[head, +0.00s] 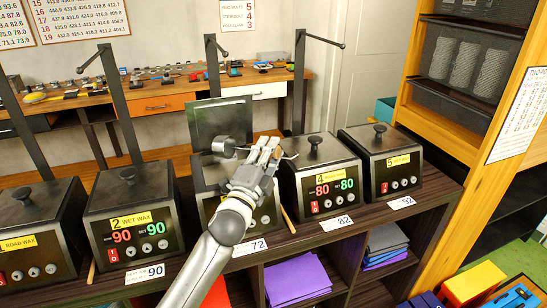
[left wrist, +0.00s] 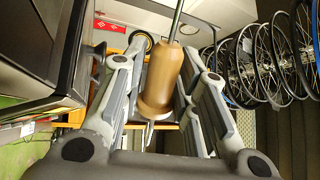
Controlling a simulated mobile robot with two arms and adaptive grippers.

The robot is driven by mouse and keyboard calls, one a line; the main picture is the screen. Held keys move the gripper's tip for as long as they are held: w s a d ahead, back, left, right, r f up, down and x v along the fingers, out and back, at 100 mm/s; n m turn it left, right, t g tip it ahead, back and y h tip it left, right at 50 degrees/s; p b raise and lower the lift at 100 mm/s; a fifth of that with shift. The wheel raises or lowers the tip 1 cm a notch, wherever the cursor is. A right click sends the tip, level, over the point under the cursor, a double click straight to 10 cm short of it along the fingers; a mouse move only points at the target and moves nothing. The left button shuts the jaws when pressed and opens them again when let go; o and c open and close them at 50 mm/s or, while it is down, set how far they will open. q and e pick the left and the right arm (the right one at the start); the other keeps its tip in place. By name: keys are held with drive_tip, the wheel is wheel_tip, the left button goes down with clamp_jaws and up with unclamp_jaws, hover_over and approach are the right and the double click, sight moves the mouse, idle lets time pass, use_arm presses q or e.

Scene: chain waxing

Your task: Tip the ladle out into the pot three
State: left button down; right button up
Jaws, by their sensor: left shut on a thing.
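My left gripper (head: 265,150) is shut on the ladle, above pot three. In the left wrist view, the ladle's brown handle (left wrist: 163,75) sits between the fingers, with a thin metal rod leading away from it. In the head view, the ladle's grey bowl (head: 223,147) is left of the fingertips, over the pot, and the ladle lies roughly level across it. I cannot tell which way the bowl's mouth faces or what it holds. Pot three (head: 206,205) stands with its dark lid (head: 222,122) raised behind; my arm hides much of its front and opening. My right gripper is out of view.
Pot two (head: 130,205) is on the left, pot four (head: 318,180) and pot five (head: 378,160) on the right, all lidded. Dark posts rise behind the pots. A workbench (head: 160,103) with small tools stands against the wall.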

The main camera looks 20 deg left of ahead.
use_arm(q)
drive_tip(key=w+a+r+n+g+y+p, duration=0.1)
drive_tip(key=a+r+n+g+y+p, duration=0.2)
drive_tip(key=a+r+n, duration=0.9)
drive_tip(key=r+n+p, duration=0.1)
drive_tip(key=n+p, duration=0.1)
drive_tip(key=n, duration=0.4)
drive_tip(key=shift+n+y, duration=0.3)
drive_tip(key=shift+w+d, duration=0.1)
